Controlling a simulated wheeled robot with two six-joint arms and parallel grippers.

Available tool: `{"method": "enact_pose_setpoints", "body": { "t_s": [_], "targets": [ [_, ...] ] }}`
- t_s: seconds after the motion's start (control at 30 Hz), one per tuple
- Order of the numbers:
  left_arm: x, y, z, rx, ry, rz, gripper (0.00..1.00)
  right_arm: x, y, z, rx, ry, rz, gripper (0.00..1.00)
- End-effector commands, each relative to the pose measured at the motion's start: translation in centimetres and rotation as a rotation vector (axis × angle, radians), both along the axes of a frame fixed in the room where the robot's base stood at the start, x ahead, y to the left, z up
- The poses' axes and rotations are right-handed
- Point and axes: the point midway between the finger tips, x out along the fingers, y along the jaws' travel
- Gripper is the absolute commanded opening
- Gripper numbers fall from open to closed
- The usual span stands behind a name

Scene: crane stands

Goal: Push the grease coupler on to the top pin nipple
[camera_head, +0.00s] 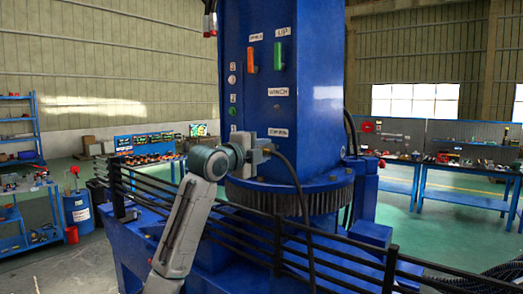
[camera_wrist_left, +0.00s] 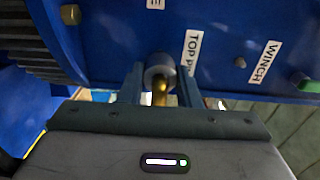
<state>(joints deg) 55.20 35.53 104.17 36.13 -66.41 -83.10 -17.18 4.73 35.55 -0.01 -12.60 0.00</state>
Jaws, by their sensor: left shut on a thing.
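My left gripper (camera_head: 264,151) is at the blue crane column, just below the TOP PIN label (camera_head: 278,132). In the left wrist view its two fingers (camera_wrist_left: 160,92) are shut on the grease coupler (camera_wrist_left: 159,70), a grey round body with a brass part towards the palm. The coupler's far end is against or very close to the blue panel, beside the TOP PIN label. The top pin nipple is hidden behind the coupler, so I cannot tell whether they are joined. A black hose (camera_head: 296,190) hangs down from the gripper. My right gripper is not in view.
The blue column (camera_head: 311,95) carries an orange lever (camera_head: 250,60), a green lever (camera_head: 277,56) and a WINCH label (camera_head: 278,92). A toothed ring (camera_head: 290,200) and black rails (camera_head: 250,235) lie below the gripper. Workbenches stand farther back.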

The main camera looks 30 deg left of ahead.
Motion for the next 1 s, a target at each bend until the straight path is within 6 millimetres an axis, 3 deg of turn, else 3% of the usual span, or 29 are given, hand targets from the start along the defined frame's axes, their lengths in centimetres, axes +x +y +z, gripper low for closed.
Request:
{"method": "enact_pose_setpoints", "body": {
  "t_s": [0.5,0.53,0.63,1.0],
  "targets": [
    [1.1,-0.1,0.1,-0.001,0.000,0.000,0.05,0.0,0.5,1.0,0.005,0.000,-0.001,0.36],
    [1.1,-0.1,0.0,-0.001,0.000,0.000,0.34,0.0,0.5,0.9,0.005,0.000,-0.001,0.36],
    [1.1,-0.1,0.0,-0.001,0.000,0.000,0.54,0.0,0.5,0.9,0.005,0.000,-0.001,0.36],
    [1.1,-0.1,0.0,-0.001,0.001,0.000,0.56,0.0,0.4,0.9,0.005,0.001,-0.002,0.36]
  ]
}}
